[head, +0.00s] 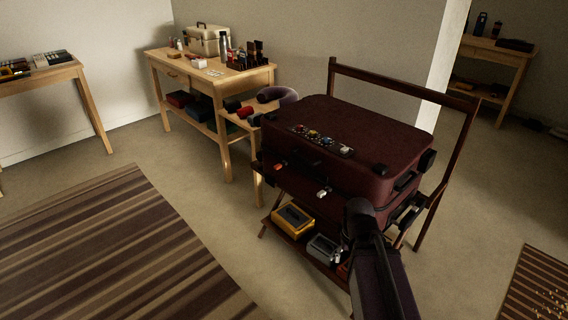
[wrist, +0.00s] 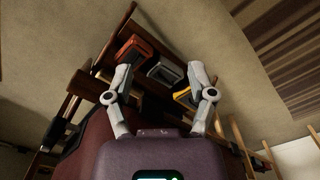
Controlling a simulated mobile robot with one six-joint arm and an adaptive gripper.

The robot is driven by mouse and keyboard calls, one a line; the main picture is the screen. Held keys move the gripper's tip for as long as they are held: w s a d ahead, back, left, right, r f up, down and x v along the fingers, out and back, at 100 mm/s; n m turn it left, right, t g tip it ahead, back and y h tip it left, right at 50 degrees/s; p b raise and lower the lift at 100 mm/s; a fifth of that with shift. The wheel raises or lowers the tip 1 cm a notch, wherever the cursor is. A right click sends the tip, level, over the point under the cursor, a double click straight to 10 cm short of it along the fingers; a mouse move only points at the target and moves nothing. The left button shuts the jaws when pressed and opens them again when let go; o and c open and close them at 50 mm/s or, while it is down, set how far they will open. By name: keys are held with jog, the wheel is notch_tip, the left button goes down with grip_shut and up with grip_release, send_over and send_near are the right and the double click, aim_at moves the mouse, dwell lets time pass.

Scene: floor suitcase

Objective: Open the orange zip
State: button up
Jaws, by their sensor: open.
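A dark red suitcase (head: 370,140) lies flat and closed on a wooden rack. On its front side is a small orange-red piece (head: 281,166), likely the orange zip's pull. A whitish piece (head: 323,193) sits further right on the same side. My gripper (wrist: 160,76) is open and empty in the wrist view, its two grey fingers spread apart. In the head view my dark arm rises in front of the suitcase's near right corner, and the fingers cannot be made out. The suitcase (wrist: 85,152) shows beside my gripper in the wrist view; I cannot make out the orange piece there.
The rack's lower shelf holds a yellow box (head: 292,217), a grey box (head: 323,248) and an orange box (head: 343,270). Small coloured items (head: 320,140) lie on the suitcase top. A wooden table (head: 212,75) stands behind left. Floor by the striped rug (head: 100,250) is clear.

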dwell(0.4)
jog(key=shift+c, duration=0.6)
jog(key=w+a+m+t+h+b, duration=0.2)
jog(key=w+a+m+h+b, duration=0.15)
jog(key=w, duration=0.45)
jog(key=w+a+m+t+h+b, duration=0.25)
jog(key=w+a+h, duration=0.25)
jog(key=w, duration=0.3)
jog(key=w+a+r+m+t+h+b, duration=0.1)
jog(key=w+a+r+t+b, duration=0.1)
jog(key=a, duration=0.5)
jog(key=w+a+r+m+t+h+b, duration=0.1)
jog(key=w+a+r+t, duration=0.1)
jog(key=a, duration=0.6)
jog(key=w+a+r+m+t+h+b, duration=0.1)
jog(key=w+a+r+t+h+b, duration=0.1)
jog(key=a, duration=0.6)
jog(key=w+r+t, duration=0.1)
jog(key=w+t, duration=0.1)
jog(key=shift+w+b, duration=0.3)
jog(key=shift+t, duration=0.25)
